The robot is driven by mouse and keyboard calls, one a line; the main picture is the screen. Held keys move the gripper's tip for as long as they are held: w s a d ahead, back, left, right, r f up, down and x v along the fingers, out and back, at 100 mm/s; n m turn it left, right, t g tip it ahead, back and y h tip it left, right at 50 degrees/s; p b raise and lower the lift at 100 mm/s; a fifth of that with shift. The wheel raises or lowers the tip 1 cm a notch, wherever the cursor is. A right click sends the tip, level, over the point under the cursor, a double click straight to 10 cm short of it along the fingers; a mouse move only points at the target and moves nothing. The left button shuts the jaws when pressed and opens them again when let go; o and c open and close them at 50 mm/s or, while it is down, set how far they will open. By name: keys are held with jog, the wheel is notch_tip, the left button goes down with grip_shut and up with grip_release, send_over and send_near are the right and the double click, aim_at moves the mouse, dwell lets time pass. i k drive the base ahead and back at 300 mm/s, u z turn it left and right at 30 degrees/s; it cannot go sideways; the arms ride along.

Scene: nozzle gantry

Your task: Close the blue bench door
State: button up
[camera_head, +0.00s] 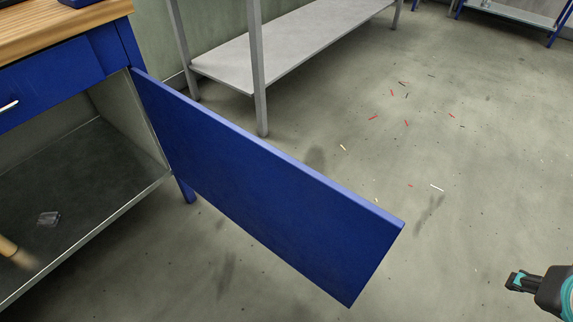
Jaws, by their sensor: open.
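The blue bench door (260,180) stands wide open. It is hinged at the right front edge of the blue bench (75,62) and swings out over the floor toward the lower right. Its free edge is near the picture's lower middle. My gripper (514,281) shows at the lower right edge, black with a teal part. It is open and apart from the door, to the right of its free edge. Most of my arm is out of view.
The open cabinet's lower shelf (85,180) holds a small clear object (48,218) and part of a wooden item (10,247). A grey metal rack (290,45) stands behind the door. The floor (480,170) at right is clear except for small coloured scraps.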

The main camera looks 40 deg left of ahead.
aim_at(338, 239)
jog(key=i, duration=2.1)
jog(key=u, duration=4.15)
jog(key=i, duration=0.5)
jog(key=z, duration=0.6)
jog(key=k, duration=1)
jog(key=u, duration=0.7)
